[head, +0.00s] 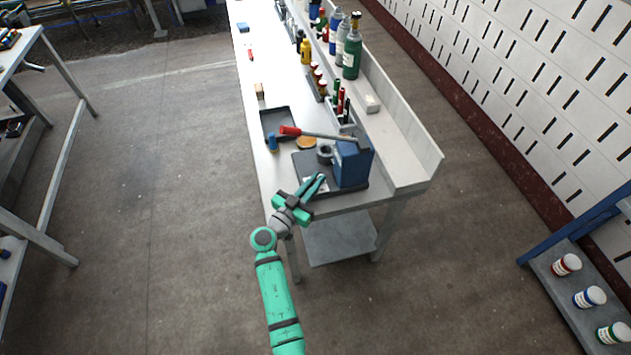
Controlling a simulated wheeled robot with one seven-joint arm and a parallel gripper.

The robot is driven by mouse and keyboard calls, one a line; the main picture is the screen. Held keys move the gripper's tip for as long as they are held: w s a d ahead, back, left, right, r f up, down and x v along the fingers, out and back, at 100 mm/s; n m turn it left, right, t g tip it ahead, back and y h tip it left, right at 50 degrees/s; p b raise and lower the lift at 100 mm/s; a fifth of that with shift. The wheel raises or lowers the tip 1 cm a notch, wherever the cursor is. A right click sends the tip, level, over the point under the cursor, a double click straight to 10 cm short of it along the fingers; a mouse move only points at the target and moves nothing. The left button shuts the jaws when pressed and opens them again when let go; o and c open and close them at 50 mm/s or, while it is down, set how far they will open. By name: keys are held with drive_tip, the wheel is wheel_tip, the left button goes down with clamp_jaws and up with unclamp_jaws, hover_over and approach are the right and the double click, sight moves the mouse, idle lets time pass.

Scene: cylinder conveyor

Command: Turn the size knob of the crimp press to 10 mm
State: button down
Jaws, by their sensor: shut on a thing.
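The crimp press stands on the near end of the long workbench. It has a blue body (353,165), a dark base plate (305,160), a grey ring-shaped head (325,152) and a long lever with a red handle (291,131) pointing left. My green gripper (319,181) is at the near front edge of the press, left of the blue body. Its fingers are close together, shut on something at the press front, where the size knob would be. The knob and its size marks are hidden by the fingers or too small to read.
A dark tray (277,122) and a blue-handled tool (272,143) lie left of the press. Bottles, including a green one (351,60), stand on the raised shelf behind. A rack with jars (589,297) is at right.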

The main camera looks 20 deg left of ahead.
drive_tip(key=shift+m+h, duration=0.3)
drive_tip(key=shift+h, duration=0.1)
drive_tip(key=c, duration=1.8)
unclamp_jaws()
drive_tip(key=shift+c, duration=0.2)
drive_tip(key=shift+s, duration=0.1)
drive_tip(key=v, duration=1)
drive_tip(key=shift+s+a+r, duration=0.15)
drive_tip(key=shift+s, duration=0.15)
drive_tip(key=shift+c, duration=0.7)
